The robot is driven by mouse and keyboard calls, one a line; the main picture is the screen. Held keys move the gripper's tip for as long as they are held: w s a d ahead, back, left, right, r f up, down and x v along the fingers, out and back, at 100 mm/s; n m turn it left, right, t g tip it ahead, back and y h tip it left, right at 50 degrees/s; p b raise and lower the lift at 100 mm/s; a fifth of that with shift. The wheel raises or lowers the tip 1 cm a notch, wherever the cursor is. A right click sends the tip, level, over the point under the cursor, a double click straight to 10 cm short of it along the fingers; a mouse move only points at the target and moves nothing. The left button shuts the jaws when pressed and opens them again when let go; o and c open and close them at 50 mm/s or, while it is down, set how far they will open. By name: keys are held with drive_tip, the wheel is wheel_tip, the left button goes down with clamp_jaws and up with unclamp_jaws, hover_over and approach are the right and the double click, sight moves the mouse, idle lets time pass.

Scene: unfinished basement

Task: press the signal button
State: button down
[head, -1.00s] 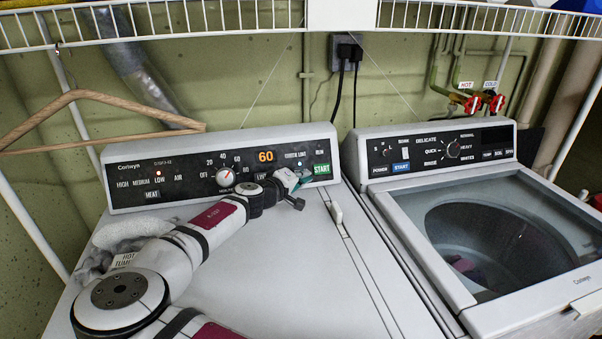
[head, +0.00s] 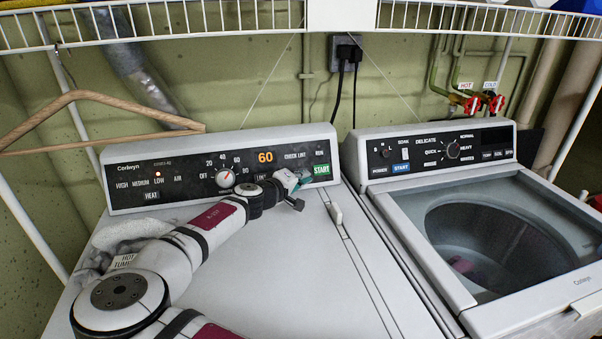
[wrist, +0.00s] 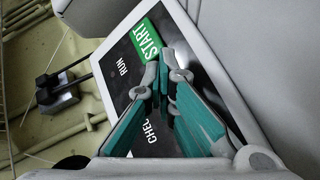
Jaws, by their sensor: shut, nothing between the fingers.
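The dryer's black control panel (head: 180,182) shows a dial, an orange 60 display (head: 265,157) and a green START button (head: 321,169) at its right end. I cannot read a signal label; part of the panel's lower right is hidden behind my gripper (head: 303,178). My gripper is shut and empty, with its green fingers at the panel just left of the START button. In the wrist view, the shut fingertips (wrist: 165,72) lie over the panel beside the START button (wrist: 147,40), near the RUN and CHECK labels. I cannot tell whether they touch the panel.
A washer (head: 400,215) with a glass lid stands to the right. A wooden hanger (head: 80,97) hangs at left below the white wire shelf (head: 200,22). The dryer top (head: 270,270) is mostly clear.

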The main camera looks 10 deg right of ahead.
drive_tip(key=shift+s+r+p, duration=0.3)
drive_tip(key=shift+s+p, duration=0.15)
drive_tip(key=shift+s, duration=0.15)
drive_tip(key=s+p, duration=0.1)
drive_tip(key=s+r+p, duration=0.1)
drive_tip(key=s, duration=0.1)
drive_tip(key=s+r+p, duration=0.1)
drive_tip(key=p, duration=0.1)
drive_tip(key=shift+s+r, duration=0.15)
drive_tip(key=shift+s, duration=0.15)
drive_tip(key=shift+w, duration=0.1)
idle(0.4)
